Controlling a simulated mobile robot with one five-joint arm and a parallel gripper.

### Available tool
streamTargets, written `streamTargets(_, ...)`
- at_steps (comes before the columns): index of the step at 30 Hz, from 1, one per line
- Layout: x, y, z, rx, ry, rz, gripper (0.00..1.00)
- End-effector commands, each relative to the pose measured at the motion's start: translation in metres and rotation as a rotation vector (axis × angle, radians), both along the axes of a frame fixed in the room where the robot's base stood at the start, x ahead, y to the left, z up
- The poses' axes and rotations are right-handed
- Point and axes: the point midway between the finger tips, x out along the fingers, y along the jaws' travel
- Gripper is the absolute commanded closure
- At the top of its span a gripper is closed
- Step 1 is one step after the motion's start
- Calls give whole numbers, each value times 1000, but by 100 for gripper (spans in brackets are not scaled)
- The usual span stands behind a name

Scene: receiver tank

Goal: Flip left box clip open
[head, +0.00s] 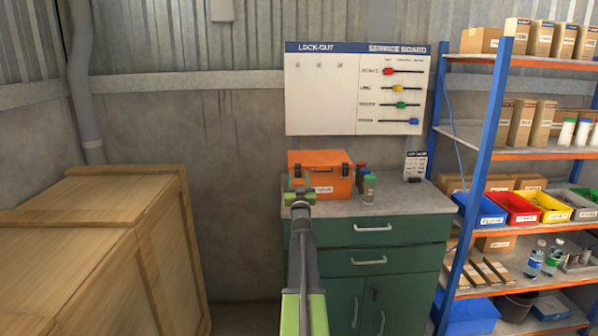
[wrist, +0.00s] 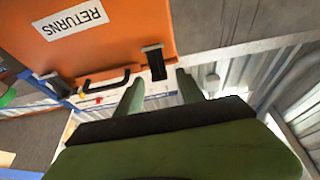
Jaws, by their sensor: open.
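The orange box (head: 334,182) stands on the green cabinet's worktop, its lid down. Contact with the clip cannot be told.
A lock-out board (head: 320,100) hangs behind. A blue shelf rack (head: 480,150) is to the right, a large wooden crate (head: 100,245) to the left.

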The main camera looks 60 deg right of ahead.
Motion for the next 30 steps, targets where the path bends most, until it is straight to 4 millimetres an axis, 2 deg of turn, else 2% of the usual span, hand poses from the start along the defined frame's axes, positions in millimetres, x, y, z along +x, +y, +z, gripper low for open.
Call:
streamTargets(3,5,-7,4,0,0,0,55)
streamTargets(11,5,-8,3,0,0,0,55)
streamTargets(22,5,-8,3,0,0,-1,100)
streamTargets(30,5,-8,-2,-15,-11,0,100)
